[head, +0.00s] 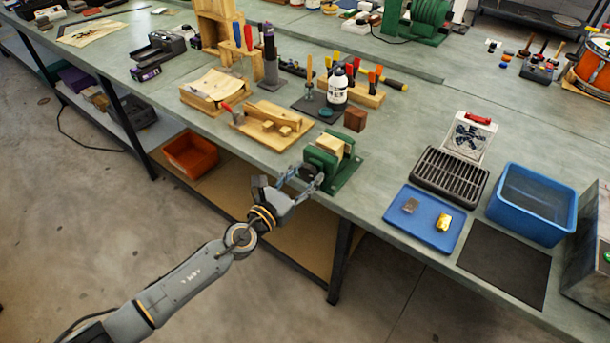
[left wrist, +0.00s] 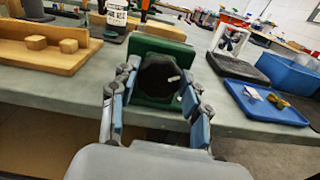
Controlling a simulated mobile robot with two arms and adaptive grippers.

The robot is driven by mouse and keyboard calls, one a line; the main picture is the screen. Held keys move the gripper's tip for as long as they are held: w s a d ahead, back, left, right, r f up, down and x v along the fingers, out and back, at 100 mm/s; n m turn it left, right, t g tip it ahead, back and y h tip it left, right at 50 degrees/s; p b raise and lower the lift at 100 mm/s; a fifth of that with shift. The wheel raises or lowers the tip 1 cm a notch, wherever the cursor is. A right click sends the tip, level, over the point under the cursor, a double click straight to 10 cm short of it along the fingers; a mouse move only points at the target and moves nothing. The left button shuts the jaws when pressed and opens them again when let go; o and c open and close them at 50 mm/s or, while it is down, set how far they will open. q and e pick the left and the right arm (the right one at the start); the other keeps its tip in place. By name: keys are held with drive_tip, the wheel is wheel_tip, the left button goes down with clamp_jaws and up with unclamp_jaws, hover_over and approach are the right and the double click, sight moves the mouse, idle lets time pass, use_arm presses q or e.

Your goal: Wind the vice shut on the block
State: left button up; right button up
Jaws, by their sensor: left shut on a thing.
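The green vice (head: 347,176) stands at the front edge of the bench. A pale wooden block (head: 330,145) sits at its jaws; I cannot tell if both jaws touch it. In the left wrist view the green vice body (left wrist: 165,50) stands behind a round black handle knob (left wrist: 158,76) with a small white mark. My left gripper (head: 306,179) reaches the vice's front from the bench edge. In the left wrist view its fingers (left wrist: 160,98) are on both sides of the black knob, shut on it. My right gripper is not in view.
A dark brown block (head: 355,120) and a white bottle (head: 337,92) stand behind the vice. A wooden board with small blocks (head: 268,128) lies to the left. A black grate (head: 450,172), a blue tray (head: 423,224) and a blue bin (head: 532,205) are to the right.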

use_arm(q)
drive_tip(key=shift+s+f, duration=0.15)
drive_tip(key=shift+f, duration=0.35)
drive_tip(key=o, duration=1.1)
drive_tip(key=shift+c, duration=0.2)
drive_tip(key=shift+o, duration=0.5)
drive_tip(key=shift+a+r, duration=0.25)
drive_tip(key=shift+r, duration=0.1)
drive_tip(key=v, duration=1.2)
drive_tip(key=shift+s, duration=0.1)
